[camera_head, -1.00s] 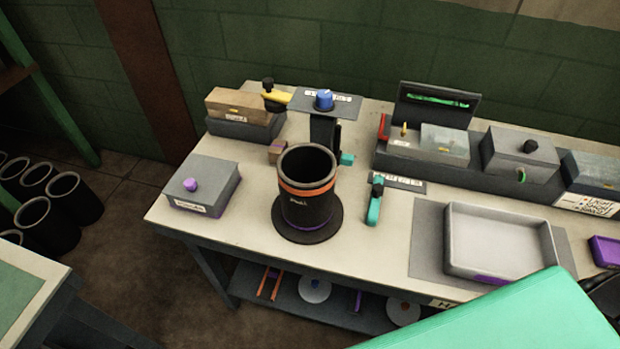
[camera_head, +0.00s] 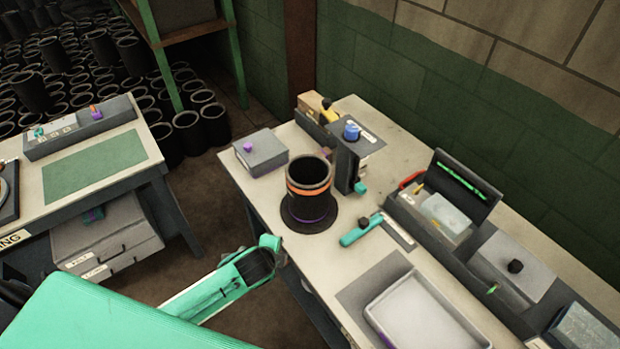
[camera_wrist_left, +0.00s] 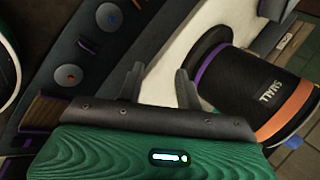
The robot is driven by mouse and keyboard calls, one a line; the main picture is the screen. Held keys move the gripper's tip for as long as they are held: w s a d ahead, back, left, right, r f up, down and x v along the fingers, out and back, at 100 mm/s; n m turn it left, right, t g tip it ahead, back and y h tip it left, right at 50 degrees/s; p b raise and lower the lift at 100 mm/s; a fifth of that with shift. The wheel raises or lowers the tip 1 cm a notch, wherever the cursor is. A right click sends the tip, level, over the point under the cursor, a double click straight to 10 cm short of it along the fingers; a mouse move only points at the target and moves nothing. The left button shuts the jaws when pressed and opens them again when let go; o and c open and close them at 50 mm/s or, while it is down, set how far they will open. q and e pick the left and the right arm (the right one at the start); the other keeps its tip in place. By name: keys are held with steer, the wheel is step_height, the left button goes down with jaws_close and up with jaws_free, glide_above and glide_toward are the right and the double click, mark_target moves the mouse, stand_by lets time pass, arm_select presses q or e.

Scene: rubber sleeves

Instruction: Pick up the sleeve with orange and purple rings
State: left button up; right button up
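The black sleeve (camera_head: 310,181) stands upright on a round black base (camera_head: 309,216) near the workbench's front left edge. It has an orange ring near its open top and a purple ring near its bottom. In the left wrist view the sleeve (camera_wrist_left: 254,88) lies to the right of my fingers, with white lettering on its side. My left gripper (camera_head: 280,254) is in front of the bench edge, lower left of the sleeve and apart from it. In the left wrist view its two fingers (camera_wrist_left: 158,80) are spread with nothing between them. My right gripper is not in view.
A grey box with a purple knob (camera_head: 260,152) is left of the sleeve. A stand with a blue knob (camera_head: 352,131) is behind it. A teal-handled tool (camera_head: 358,234) and a pale tray (camera_head: 426,312) are to the right. Another table (camera_head: 130,150) stands at left.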

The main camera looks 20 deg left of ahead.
arm_select(q)
steer(key=w+a+r+m+t+p, duration=0.1)
steer(key=w+r+m+t, duration=0.15)
steer(key=r+m, duration=0.4)
steer(key=w+a+r+m+t+p, duration=0.1)
steer(key=w+r+m, duration=0.2)
steer(key=r+m, duration=0.35)
steer(key=m+h+p, duration=0.1)
steer(key=m+p, duration=0.1)
steer(key=m, duration=0.4)
glide_toward(287, 167)
steer(key=shift+t, duration=0.35)
steer(key=p+x, duration=0.1)
steer(key=x, duration=0.1)
steer(key=p+x, duration=0.1)
steer(key=x, duration=0.1)
steer(key=shift+w+f, duration=0.2)
steer(key=shift+f, duration=0.25)
steer(key=p+x, duration=0.1)
steer(key=x, duration=0.3)
steer(key=shift+p, duration=0.3)
steer(key=shift+w+f, duration=0.25)
steer(key=shift+w, duration=0.25)
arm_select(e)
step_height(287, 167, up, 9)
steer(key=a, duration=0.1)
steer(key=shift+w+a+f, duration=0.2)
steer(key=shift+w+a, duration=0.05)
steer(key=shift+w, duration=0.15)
